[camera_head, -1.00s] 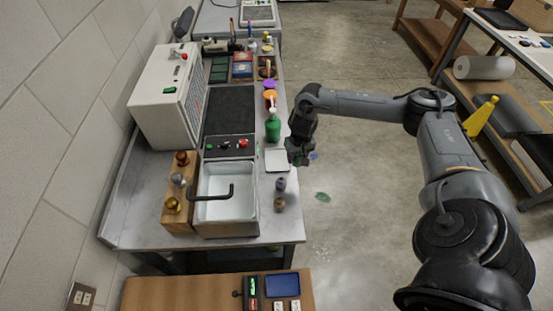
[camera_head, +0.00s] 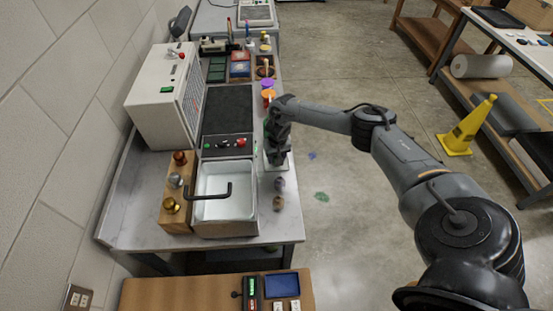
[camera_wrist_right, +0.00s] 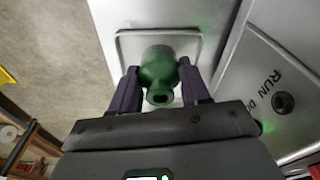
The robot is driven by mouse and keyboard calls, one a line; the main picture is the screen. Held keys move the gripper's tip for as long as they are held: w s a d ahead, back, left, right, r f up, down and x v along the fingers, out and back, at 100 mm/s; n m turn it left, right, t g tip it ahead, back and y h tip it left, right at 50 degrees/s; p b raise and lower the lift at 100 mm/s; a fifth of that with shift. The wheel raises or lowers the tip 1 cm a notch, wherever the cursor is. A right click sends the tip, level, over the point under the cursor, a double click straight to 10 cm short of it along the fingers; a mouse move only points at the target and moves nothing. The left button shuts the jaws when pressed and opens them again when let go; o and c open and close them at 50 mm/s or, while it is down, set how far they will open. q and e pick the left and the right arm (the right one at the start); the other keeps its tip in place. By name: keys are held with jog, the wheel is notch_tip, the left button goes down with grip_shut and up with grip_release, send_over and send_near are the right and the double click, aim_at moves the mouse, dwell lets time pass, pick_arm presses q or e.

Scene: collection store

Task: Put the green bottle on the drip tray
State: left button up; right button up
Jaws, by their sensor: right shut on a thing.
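My right gripper (camera_head: 276,158) is over the drip tray (camera_head: 285,167) beside the sink in the head view. In the right wrist view, its two dark fingers (camera_wrist_right: 158,72) are shut on the green bottle (camera_wrist_right: 158,68), one on each side. The bottle's round neck opening faces the camera. The pale square tray with a raised rim (camera_wrist_right: 140,38) lies behind the bottle. I cannot tell whether the bottle's base touches it. In the head view my gripper and wrist hide the held bottle. My left gripper is not in view.
The white sink (camera_head: 225,205) with a dark faucet lies left of the tray. A control panel with knobs (camera_head: 222,145) is close by. Two small items (camera_head: 279,186) stand nearer on the counter. Purple and orange objects (camera_head: 268,90) stand beyond my arm.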

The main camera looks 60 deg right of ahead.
jog(key=shift+f, duration=0.55)
jog(key=shift+f, duration=0.1)
jog(key=o, duration=1.2)
jog(key=shift+c, duration=0.2)
jog(key=shift+r, duration=0.5)
notch_tip(320, 180, up, 11)
jog(key=s, duration=0.1)
jog(key=shift+a+p, duration=0.35)
jog(key=shift+a, duration=0.1)
jog(key=shift+r, duration=0.1)
